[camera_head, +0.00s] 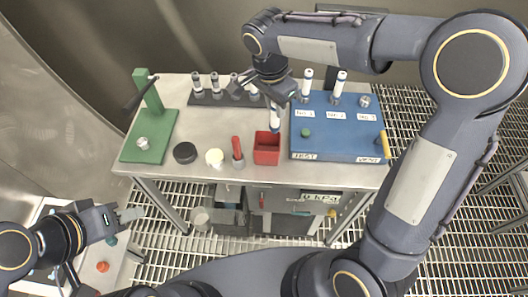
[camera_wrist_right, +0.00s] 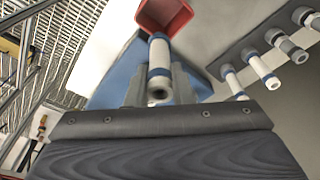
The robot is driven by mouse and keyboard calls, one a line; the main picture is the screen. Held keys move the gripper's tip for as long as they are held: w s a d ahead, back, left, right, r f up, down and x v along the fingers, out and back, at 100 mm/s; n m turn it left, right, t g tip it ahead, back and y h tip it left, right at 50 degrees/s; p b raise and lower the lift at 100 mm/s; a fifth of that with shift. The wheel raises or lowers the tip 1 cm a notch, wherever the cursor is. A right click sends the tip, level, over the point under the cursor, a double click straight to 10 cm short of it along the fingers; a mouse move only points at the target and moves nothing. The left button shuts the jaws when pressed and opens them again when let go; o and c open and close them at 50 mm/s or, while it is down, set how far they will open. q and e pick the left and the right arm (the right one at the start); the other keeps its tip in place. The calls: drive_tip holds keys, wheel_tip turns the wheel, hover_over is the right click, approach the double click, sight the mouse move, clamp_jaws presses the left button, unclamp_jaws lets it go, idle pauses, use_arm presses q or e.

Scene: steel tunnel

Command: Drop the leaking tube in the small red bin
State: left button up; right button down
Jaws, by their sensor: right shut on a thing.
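The small red bin (camera_head: 266,157) stands at the front of the table, just left of the blue test box. It also shows at the top of the right wrist view (camera_wrist_right: 180,22). My right gripper (camera_head: 275,96) is shut on a white tube with blue bands (camera_head: 274,117). The same tube (camera_wrist_right: 159,55) points away from the jaws toward the bin in the right wrist view. In the head view it hangs just behind the bin, above the table. No leak can be made out. My left gripper (camera_head: 128,215) is off the table at lower left; its jaw opening is unclear.
A dark rack (camera_head: 215,98) with several tubes stands at the back. Two tubes (camera_head: 307,83) (camera_head: 340,84) stand in the blue test box (camera_head: 335,140). A green press (camera_head: 150,135), black puck (camera_head: 185,152), pale-topped round thing (camera_head: 215,157) and red-handled tool (camera_head: 237,150) stand to the left.

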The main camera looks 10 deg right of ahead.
sight(275, 116)
drive_tip(key=shift+f+b, duration=1.15)
drive_tip(key=shift+f, duration=0.85)
drive_tip(key=c, duration=1.2)
unclamp_jaws()
drive_tip(key=shift+r, duration=0.1)
drive_tip(key=r, duration=0.5)
drive_tip(key=a+r, duration=0.1)
drive_tip(key=r, duration=0.1)
drive_tip(key=shift+s+r, duration=0.3)
